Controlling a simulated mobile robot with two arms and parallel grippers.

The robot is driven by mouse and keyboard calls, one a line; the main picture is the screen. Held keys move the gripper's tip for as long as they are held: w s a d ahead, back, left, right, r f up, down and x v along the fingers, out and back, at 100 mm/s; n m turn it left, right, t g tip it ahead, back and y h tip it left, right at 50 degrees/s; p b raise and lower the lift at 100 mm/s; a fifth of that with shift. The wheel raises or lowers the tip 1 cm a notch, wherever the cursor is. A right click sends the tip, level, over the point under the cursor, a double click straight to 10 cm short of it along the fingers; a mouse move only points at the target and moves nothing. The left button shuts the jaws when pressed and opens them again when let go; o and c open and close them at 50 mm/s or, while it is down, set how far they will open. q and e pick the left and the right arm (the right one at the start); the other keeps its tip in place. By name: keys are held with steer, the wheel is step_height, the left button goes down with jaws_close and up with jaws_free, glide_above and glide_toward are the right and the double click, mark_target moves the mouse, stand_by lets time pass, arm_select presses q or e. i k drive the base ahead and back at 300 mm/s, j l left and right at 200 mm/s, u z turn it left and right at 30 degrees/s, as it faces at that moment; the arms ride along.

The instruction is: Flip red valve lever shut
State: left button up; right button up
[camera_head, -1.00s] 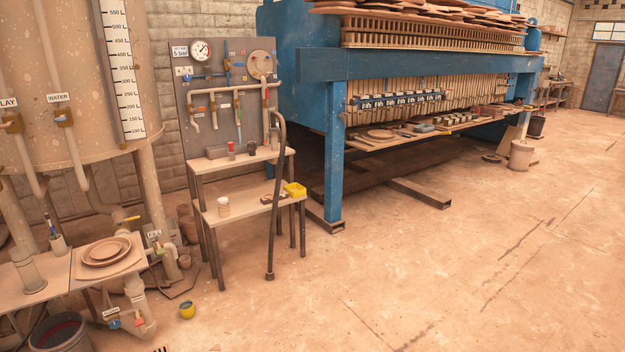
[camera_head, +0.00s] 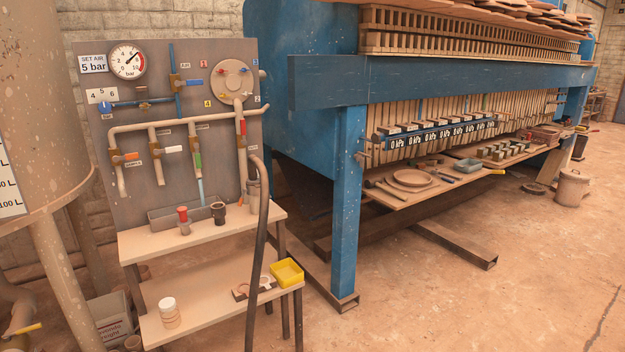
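The valve panel (camera_head: 160,85) stands upright at the left, behind a two-level bench. A red lever (camera_head: 243,127) sits upright on the vertical pipe at the panel's right side, in line with that pipe. Other levers on the panel are an orange one (camera_head: 125,157), a white one (camera_head: 173,149), a green one (camera_head: 198,161) and a blue one (camera_head: 194,83). A pressure gauge (camera_head: 127,61) is at the panel's top left, and a round disc with numbered tags (camera_head: 233,82) is at its top right. Neither of my grippers is in view.
The bench top (camera_head: 150,243) holds a grey tray, a red-topped item (camera_head: 183,220) and dark cups. The lower shelf (camera_head: 205,309) holds a white jar and a yellow box (camera_head: 287,272). A dark hose (camera_head: 259,255) hangs in front. A blue press (camera_head: 350,200) stands right; open floor lies beyond.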

mark_target(243, 124)
steer(key=i+l+u, duration=0.1)
steer(key=i+u, duration=0.15)
steer(key=i, duration=0.25)
steer(key=i+l+u, duration=0.2)
steer(key=i, duration=0.3)
steer(key=i+l+u, duration=0.25)
steer(key=i, duration=0.2)
